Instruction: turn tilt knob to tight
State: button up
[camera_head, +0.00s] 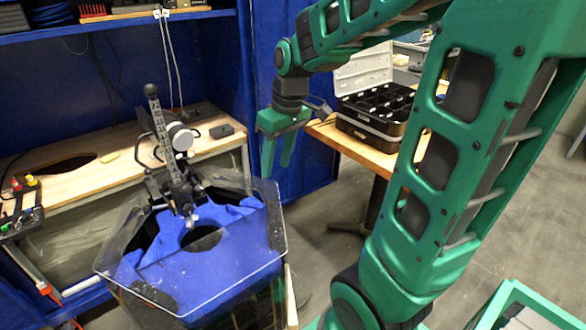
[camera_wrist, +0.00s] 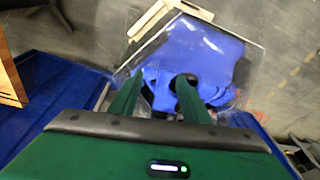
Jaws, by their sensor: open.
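The thruster tank (camera_head: 268,228) has clear walls and a blue insert with a dark round opening. A black clamp mount (camera_head: 180,190) with an upright scaled post (camera_head: 160,130) and a white cylinder (camera_head: 181,137) stands at its back edge. The tilt knob cannot be told apart among the mount's small dark parts. My gripper (camera_head: 277,162) is open and empty, pointing down, right of the mount and above the tank's back right side. In the wrist view my gripper (camera_wrist: 158,82) has its fingers apart, with the tank's blue insert (camera_wrist: 205,50) beyond; the mount is not clear there.
A wooden bench (camera_head: 110,150) and blue cabinet wall stand behind the tank. A small table at the right holds an open case (camera_head: 375,105) with dark compartments. A control box (camera_head: 22,215) with coloured buttons sits at the far left. Grey floor (camera_head: 330,260) is open right of the tank.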

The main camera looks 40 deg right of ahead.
jog(key=shift+s+d+f+m+g, duration=0.1)
jog(key=shift+s+d+m, duration=0.25)
jog(key=shift+s, duration=0.5)
jog(key=shift+s+d+m+g, duration=0.1)
jog(key=shift+s+d+m, duration=0.25)
jog(key=shift+s, duration=0.55)
jog(key=shift+s+d+f+m+g, duration=0.1)
jog(key=shift+s+d+m, duration=0.25)
jog(key=shift+s, duration=0.5)
